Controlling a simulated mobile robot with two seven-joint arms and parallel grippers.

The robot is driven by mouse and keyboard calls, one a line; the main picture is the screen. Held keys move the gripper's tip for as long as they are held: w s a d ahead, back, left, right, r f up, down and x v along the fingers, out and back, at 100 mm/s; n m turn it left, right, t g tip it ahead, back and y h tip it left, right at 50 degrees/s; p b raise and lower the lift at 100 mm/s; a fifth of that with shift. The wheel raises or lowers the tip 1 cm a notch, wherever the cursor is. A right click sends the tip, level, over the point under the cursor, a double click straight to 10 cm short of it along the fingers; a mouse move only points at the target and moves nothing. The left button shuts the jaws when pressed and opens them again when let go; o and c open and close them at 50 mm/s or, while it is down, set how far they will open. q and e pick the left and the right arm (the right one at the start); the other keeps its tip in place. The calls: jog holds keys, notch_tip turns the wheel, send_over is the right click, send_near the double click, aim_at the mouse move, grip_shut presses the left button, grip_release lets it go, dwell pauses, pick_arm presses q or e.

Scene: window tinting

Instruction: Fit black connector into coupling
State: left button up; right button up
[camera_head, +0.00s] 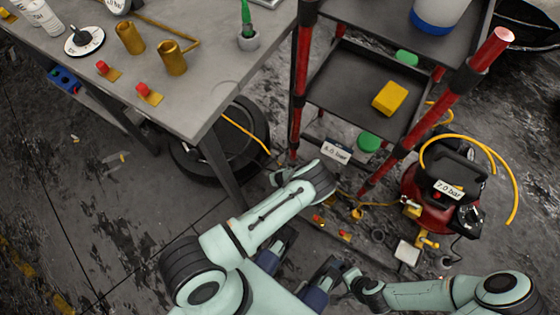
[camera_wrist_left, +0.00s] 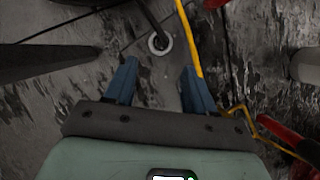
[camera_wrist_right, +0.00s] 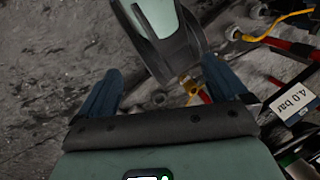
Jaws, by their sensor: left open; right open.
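My left gripper (camera_wrist_left: 158,68) is open in the left wrist view, with nothing between its fingers. Past its fingertips, a black hose or connector end (camera_wrist_left: 158,42) stands in or over a pale ring (camera_wrist_left: 151,46) on the floor; I cannot tell if they are joined. My right gripper (camera_wrist_right: 162,68) is open and empty in the right wrist view. A brass fitting (camera_wrist_right: 189,86), possibly the coupling, shows between its fingers but farther off, near the floor.
A grey workbench (camera_head: 215,75) with brass cylinders stands at left. A red-legged cart (camera_head: 345,80) holds a yellow block (camera_head: 390,98). A red compressor (camera_head: 425,190) with a yellow hose (camera_head: 505,175) stands at right. A 4.0 bar tag (camera_wrist_right: 293,101) is near the right gripper. The floor at lower left is mostly clear.

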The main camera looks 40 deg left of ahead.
pick_arm(q)
jog(key=b+x, duration=0.3)
jog(key=x, duration=0.6)
jog(key=shift+w, duration=0.2)
jog(key=b+x, duration=0.2)
jog(key=shift+w+f, duration=0.15)
jog(key=shift+f, duration=0.1)
jog(key=shift+b+x, duration=0.4)
jog(key=shift+x, duration=0.5)
jog(key=shift+r, duration=0.15)
grip_shut()
pick_arm(e)
jog(key=w+d+f+t+h, duration=0.1)
jog(key=w+d+f, duration=0.3)
jog(key=w+f, duration=0.2)
jog(key=shift+f+m+t, duration=0.3)
jog(key=shift+f+t, duration=0.1)
jog(key=shift+f, duration=0.25)
